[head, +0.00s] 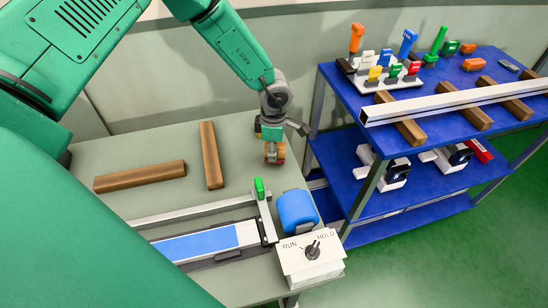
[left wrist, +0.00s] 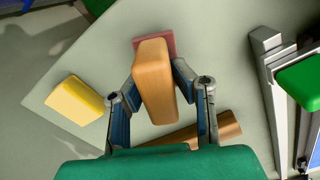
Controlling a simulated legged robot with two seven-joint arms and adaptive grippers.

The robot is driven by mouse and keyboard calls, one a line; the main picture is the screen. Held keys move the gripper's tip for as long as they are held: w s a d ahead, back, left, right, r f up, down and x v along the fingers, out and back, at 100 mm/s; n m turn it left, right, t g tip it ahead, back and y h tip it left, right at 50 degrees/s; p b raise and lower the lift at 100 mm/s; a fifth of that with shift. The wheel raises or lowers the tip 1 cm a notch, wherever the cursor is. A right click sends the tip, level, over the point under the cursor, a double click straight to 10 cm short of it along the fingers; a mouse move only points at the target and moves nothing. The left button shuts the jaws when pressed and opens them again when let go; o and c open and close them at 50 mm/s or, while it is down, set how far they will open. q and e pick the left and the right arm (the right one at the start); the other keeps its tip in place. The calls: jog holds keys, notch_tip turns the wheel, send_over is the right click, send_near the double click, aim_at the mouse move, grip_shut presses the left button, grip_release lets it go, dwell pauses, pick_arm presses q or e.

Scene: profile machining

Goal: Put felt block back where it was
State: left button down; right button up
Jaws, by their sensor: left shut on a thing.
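My left gripper (head: 274,146) is over the far right part of the grey-green bench and shut on an orange-tan block (head: 271,153), which I take to be the felt block. In the left wrist view the gripper (left wrist: 157,88) has its blue pads on both sides of this block (left wrist: 156,75). A dull red square (left wrist: 154,44) shows at the block's far end; I cannot tell if it is part of the block or a mark under it. The block's underside is hidden. My right gripper is not in view.
A yellow block (left wrist: 75,100) lies near the bench edge. Two brown wooden bars (head: 140,176) (head: 211,155) lie left of the gripper. A profile fixture, blue cylinder (head: 297,209) and RUN/HOLD switch box (head: 310,259) stand in front. A blue shelf cart (head: 345,94) with tools stands right.

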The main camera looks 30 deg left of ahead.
aim_at(280, 160)
pick_arm(q)
jog(key=d+f, duration=0.2)
jog(key=d, duration=0.1)
jog(key=shift+f, duration=0.1)
jog(key=shift+a+f, duration=0.1)
jog(key=shift+a, duration=0.1)
jog(key=c, duration=1.3)
grip_release()
jog(key=shift+a+f, duration=0.3)
jog(key=shift+a, duration=0.45)
jog(key=shift+c, duration=0.2)
jog(key=shift+s+a+f, duration=0.1)
jog(key=shift+a, duration=0.25)
jog(key=shift+d, duration=0.75)
jog(key=shift+d+r, duration=0.3)
jog(key=shift+r, duration=0.3)
jog(key=r, duration=0.2)
jog(key=a+r, duration=0.1)
jog(key=r, duration=0.3)
jog(key=shift+a, duration=0.3)
jog(key=r, duration=0.2)
jog(key=d+r, duration=0.1)
jog(key=r, duration=0.2)
jog(key=shift+r, duration=0.1)
jog(key=shift+d+r, duration=0.2)
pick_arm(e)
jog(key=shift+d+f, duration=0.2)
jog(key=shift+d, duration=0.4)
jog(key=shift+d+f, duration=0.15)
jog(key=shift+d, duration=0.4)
